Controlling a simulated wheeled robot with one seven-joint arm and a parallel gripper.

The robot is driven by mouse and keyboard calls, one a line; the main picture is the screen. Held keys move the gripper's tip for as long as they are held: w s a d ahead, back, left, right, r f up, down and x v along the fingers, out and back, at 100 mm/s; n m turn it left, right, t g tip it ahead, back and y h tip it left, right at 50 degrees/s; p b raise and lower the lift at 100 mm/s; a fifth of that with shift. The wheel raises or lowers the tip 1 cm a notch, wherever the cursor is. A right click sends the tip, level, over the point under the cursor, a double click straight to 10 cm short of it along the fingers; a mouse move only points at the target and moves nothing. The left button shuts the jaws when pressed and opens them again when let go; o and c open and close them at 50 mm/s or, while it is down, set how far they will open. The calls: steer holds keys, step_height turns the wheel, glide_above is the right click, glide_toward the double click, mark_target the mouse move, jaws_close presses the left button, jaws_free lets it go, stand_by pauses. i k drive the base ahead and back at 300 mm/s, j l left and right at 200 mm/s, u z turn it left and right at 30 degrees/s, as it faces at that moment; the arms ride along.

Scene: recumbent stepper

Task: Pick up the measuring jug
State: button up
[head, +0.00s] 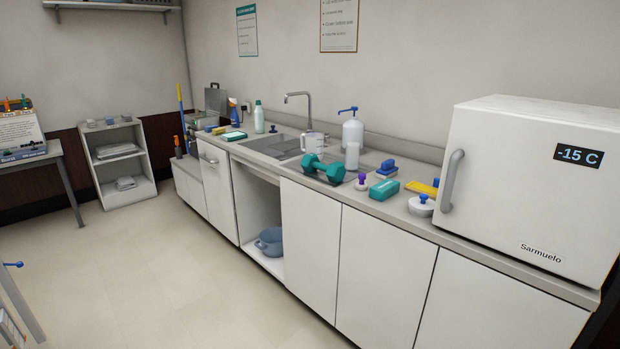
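A pale, jug-like vessel (312,143), which looks like the measuring jug, stands upright on the counter by the sink. It is small in the head view, and any markings on it cannot be made out. A teal dumbbell (323,168) lies just in front of it and seems to hide part of its base. A white pump bottle (352,134) stands close to its right. My gripper is not in view.
The counter (268,160) also holds a teal box (384,189), a blue-knobbed white pot (421,205) and a white freezer (530,190). A tap (300,105) rises behind the jug. A blue-grey pot (270,241) sits in the open cabinet. The floor (170,265) before the cabinets is clear.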

mark_target(314, 141)
steer(key=i+u, duration=0.2)
steer(key=i, duration=0.3)
steer(key=i+u, duration=0.25)
steer(key=i, duration=0.3)
steer(key=i+l+u, duration=0.2)
steer(key=i, duration=0.3)
steer(key=i+l+u, duration=0.2)
steer(key=i, duration=0.35)
steer(key=i+j+z, duration=0.25)
steer(key=i, duration=0.35)
steer(key=i+j+z, duration=0.2)
steer(key=i+j, duration=0.35)
steer(key=i+j+z, duration=0.4)
steer(key=j, duration=0.25)
steer(key=i+j+z, duration=0.4)
steer(key=j, duration=0.35)
